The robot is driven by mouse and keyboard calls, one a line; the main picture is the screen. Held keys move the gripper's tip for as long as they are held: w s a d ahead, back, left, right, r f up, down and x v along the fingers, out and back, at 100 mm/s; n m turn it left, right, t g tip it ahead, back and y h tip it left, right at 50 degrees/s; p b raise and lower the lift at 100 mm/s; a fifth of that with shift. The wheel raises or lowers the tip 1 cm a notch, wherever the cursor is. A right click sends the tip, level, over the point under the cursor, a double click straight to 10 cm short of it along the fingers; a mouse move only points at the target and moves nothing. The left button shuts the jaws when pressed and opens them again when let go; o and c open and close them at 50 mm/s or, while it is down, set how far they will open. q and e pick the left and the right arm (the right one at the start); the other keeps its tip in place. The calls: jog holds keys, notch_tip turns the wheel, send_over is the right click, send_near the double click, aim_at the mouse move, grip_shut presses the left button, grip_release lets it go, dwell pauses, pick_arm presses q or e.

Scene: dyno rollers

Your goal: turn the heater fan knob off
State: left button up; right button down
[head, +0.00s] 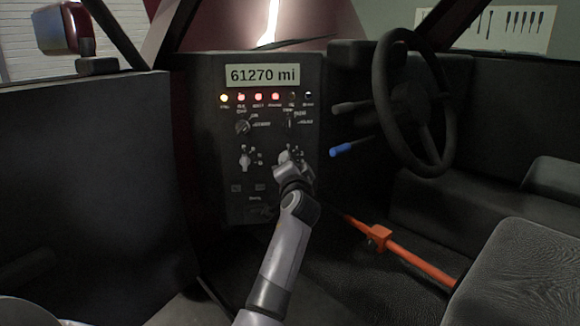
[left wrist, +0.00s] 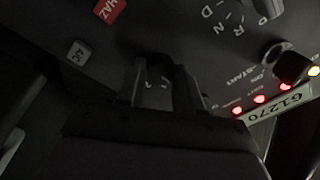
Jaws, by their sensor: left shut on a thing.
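The dark dash panel (head: 210,130) stands upright in the middle of the head view. My left gripper (head: 290,165) reaches up to the panel's right-hand lower knob from below. It hides most of that knob in the head view. In the left wrist view my left gripper's fingers (left wrist: 160,88) are at the panel, closed on a dark knob (left wrist: 166,66), which I take for the heater fan knob. Small pale marks show between the fingers, too dim to read. The knob's setting cannot be told. My right gripper is not in view.
Beside it are another knob (head: 246,160), an ignition knob (head: 242,127), small buttons (head: 236,188) and lit lamps under the mileage display (head: 262,75). A blue-tipped stalk (head: 345,150) and steering wheel (head: 378,80) are to the right. An orange lever (head: 425,268) crosses the floor.

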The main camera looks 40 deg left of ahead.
pick_arm(q)
jog(key=o, duration=1)
jog(key=shift+o, duration=0.2)
jog(key=p+v, duration=0.1)
jog(key=v, duration=0.6)
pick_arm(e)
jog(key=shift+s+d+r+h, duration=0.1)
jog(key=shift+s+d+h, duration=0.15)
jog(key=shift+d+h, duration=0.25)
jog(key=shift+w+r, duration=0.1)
pick_arm(q)
jog(key=shift+d, duration=0.1)
